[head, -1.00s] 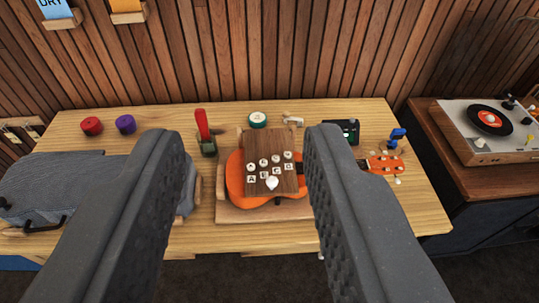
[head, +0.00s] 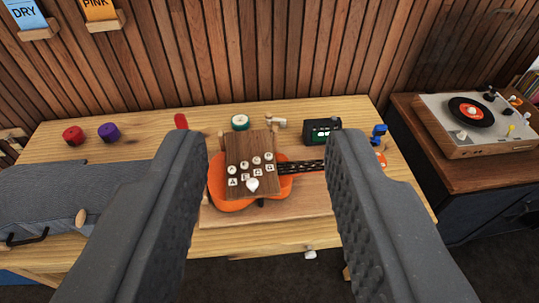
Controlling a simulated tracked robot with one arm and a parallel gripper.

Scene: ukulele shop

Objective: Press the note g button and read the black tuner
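A brown wooden button panel (head: 250,150) stands over the orange ukulele (head: 217,185) on the workbench. It has a row of pale round buttons with letter tiles below; the rightmost tile seems to read G, under the rightmost button (head: 268,157). A white pointed piece sits at the panel's lower edge. The black tuner (head: 308,134) stands behind the ukulele neck, with a small green lit screen too small to read. My gripper (head: 262,150) is open and empty, its two dark fingers framing the panel and tuner, apart from both.
Red (head: 73,135) and purple (head: 108,132) round items lie at the back left. A grey case (head: 60,195) covers the bench's left side. A record player (head: 475,120) stands on a right-hand cabinet.

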